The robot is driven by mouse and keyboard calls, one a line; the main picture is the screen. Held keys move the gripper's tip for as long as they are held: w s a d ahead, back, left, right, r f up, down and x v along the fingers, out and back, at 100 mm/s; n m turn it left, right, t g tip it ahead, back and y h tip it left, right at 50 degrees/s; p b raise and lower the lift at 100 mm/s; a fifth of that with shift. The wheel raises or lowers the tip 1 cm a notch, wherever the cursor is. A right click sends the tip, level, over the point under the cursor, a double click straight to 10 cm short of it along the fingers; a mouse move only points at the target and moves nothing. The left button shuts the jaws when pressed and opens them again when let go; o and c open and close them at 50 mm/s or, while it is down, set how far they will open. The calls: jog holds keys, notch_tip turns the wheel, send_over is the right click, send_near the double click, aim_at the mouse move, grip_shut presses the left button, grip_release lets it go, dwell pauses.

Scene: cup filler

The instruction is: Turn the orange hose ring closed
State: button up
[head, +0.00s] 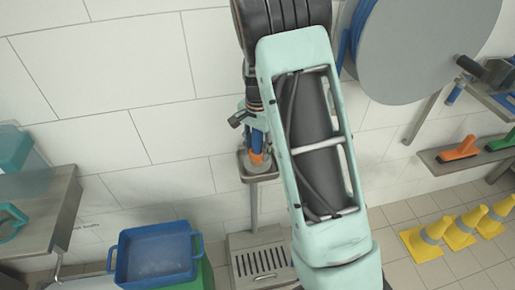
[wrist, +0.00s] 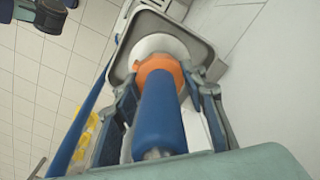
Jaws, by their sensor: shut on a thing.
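The orange hose ring (wrist: 160,70) sits around the lower end of a blue cylindrical hose piece (wrist: 158,115), just above a white round part (wrist: 158,45) in a grey square holder (wrist: 119,68). In the head view the ring (head: 257,157) shows small, above the wall-side holder (head: 260,178). My gripper (wrist: 162,80) has one finger on each side of the ring and is shut on it. The blue piece stands between the fingers. Most of the ring's far side is hidden, and the ring's exact turn angle cannot be told.
A blue tub (head: 155,255) stands at the lower left, by a steel table (head: 35,205). A large grey reel disc (head: 430,50) is at upper right. A shelf with brushes (head: 465,155) and yellow cones (head: 460,233) are at right. A floor drain (head: 262,262) lies below the holder.

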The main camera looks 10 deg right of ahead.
dwell(0.3)
jog(key=o, duration=1.2)
jog(key=shift+c, duration=0.2)
jog(key=shift+r, duration=0.15)
notch_tip(320, 180, up, 12)
jog(key=shift+f, duration=0.1)
